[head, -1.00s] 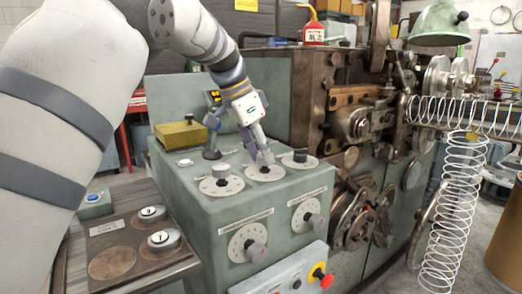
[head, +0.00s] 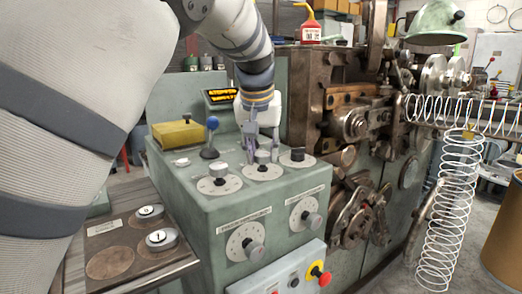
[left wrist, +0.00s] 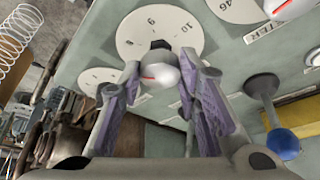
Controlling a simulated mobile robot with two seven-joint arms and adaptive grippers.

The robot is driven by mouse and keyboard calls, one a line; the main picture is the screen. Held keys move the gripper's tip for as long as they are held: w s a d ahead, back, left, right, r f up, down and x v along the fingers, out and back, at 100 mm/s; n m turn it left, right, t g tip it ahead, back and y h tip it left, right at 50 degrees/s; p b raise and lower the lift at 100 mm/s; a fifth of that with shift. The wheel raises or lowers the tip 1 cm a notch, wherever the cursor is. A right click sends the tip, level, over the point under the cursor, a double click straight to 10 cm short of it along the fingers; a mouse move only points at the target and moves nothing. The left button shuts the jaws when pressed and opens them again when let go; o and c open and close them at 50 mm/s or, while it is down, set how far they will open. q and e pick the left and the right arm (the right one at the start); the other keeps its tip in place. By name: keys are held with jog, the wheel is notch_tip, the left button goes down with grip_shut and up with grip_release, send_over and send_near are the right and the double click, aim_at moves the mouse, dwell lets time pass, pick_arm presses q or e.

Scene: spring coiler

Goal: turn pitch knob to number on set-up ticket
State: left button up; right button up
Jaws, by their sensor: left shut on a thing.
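The middle top dial (head: 262,173) has a grey knob (head: 262,157) with a red line on it. My left gripper (head: 263,150) comes down upon it from above, one finger on each side, and is shut on the knob. In the left wrist view the knob (left wrist: 160,71) sits between the purple finger pads, over a white dial (left wrist: 135,40) with numbers such as 9 and 10. I cannot tell which number the line meets. The dial's own label is not readable. I cannot make out a set-up ticket. My right gripper is not in view.
Neighbouring knobs stand left (head: 219,171) and right (head: 297,155). A blue-ball lever (head: 211,138) and a yellow box (head: 180,134) stand behind to the left. The front panel has two more dials and a red button (head: 325,279). A wire spring (head: 450,200) hangs at right.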

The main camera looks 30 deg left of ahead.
pick_arm(q)
jog(key=n+y, duration=0.1)
jog(key=n, duration=0.1)
jog(key=shift+w+d+n+g, duration=0.1)
jog(key=shift+d+n+g, duration=0.05)
jog(key=shift+n+g, duration=0.2)
jog(key=n, duration=0.3)
jog(key=shift+w+f+g+y+b, duration=0.1)
jog(key=shift+f+g+y+b, duration=0.05)
jog(key=shift+g+y+b, duration=0.2)
jog(key=shift+d+n+g+y, duration=0.1)
jog(key=shift+n+g+y, duration=0.25)
jog(key=shift+n, duration=0.9)
jog(key=shift+w+n+g+b, duration=0.1)
jog(key=shift+n+g+b, duration=0.55)
jog(key=shift+n, duration=0.85)
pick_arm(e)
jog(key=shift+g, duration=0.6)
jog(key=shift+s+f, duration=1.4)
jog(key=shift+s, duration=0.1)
pick_arm(q)
jog(key=o, duration=1.1)
jog(key=shift+o, duration=0.2)
jog(key=shift+r, duration=0.2)
